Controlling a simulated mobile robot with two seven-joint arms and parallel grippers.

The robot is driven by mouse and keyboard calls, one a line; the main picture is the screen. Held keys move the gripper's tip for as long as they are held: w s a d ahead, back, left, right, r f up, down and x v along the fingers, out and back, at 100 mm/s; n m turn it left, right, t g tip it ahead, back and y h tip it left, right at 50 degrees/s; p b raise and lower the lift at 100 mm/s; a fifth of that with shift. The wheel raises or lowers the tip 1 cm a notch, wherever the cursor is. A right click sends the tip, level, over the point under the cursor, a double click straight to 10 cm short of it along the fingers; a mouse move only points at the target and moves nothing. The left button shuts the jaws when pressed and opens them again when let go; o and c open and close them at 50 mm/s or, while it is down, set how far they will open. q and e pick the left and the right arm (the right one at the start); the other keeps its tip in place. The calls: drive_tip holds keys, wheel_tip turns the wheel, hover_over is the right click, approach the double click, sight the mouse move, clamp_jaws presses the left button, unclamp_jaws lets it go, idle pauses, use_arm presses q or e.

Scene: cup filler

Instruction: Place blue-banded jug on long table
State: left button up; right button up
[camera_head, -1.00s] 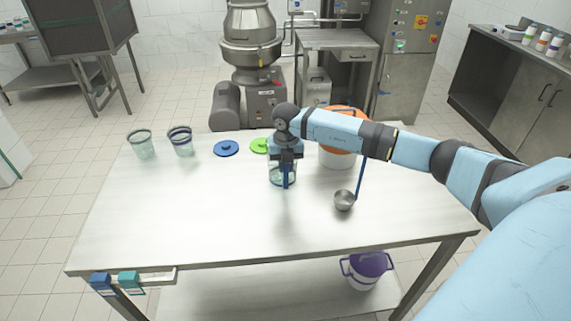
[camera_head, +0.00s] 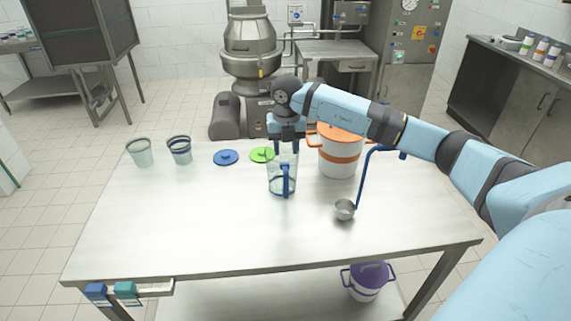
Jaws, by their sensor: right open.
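The blue-banded jug (camera_head: 276,184) is clear, with a blue handle on its near side. Whether a fingertip still touches the rim is too small to tell. My left gripper does not show.
A green lid (camera_head: 262,154) and a blue lid (camera_head: 226,157) lie left of the jug. Two clear cups, one teal-rimmed (camera_head: 141,155) and one dark-rimmed (camera_head: 180,152), stand further left. An orange-banded bucket (camera_head: 340,155) and a blue-handled ladle (camera_head: 345,209) are at right. The front is clear.

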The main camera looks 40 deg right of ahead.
drive_tip(key=shift+r, duration=0.95)
drive_tip(key=s+a+f+m+t+y, duration=0.1)
drive_tip(key=s+a+f+t+y, duration=0.2)
drive_tip(key=a+y, duration=0.5)
drive_tip(key=s+a+f+m+t+y, duration=0.1)
drive_tip(key=s+a+f+m+y, duration=0.25)
drive_tip(key=a, duration=0.85)
drive_tip(key=s+a+f+n+t+y, duration=0.1)
drive_tip(key=s+a+f+t+y, duration=0.1)
drive_tip(key=s+a+y, duration=0.65)
drive_tip(key=s+d+f+m+t+h, duration=0.2)
drive_tip(key=s+f+m+h, duration=0.5)
drive_tip(key=f+m, duration=0.3)
drive_tip(key=s+d+f+m+t+h, duration=0.2)
drive_tip(key=s+f+m+h, duration=0.5)
drive_tip(key=m, duration=0.6)
wheel_tip(320, 180, down, 3)
drive_tip(key=h, duration=0.2)
drive_tip(key=shift+d+f+t+h, duration=0.2)
drive_tip(key=shift+t+h, duration=0.1)
drive_tip(key=shift+h, duration=0.1)
